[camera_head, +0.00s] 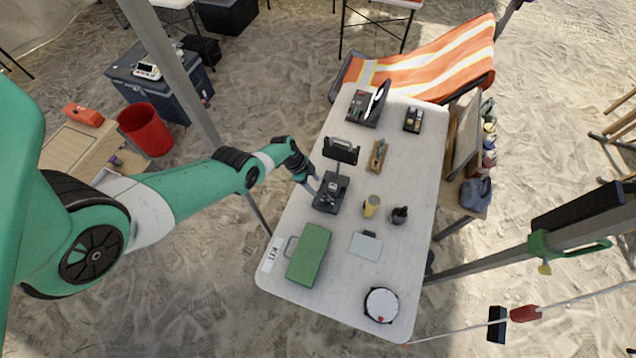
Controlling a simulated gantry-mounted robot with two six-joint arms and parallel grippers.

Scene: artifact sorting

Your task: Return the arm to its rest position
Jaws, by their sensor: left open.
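My left arm comes in from the left, and its gripper (308,184) is at the left edge of the white table (340,283). It is beside a small black device with an upright screen (341,151) on a dark base (331,192). The fingertips are small and partly hidden, and I see nothing held between them. My right gripper is not in view.
On the table are a green case (309,254), a yellow cup (371,206), a dark bottle (399,215), a grey plate (366,245) and a round white object (381,305). A pole stands right. A red bucket (145,129) is on the left.

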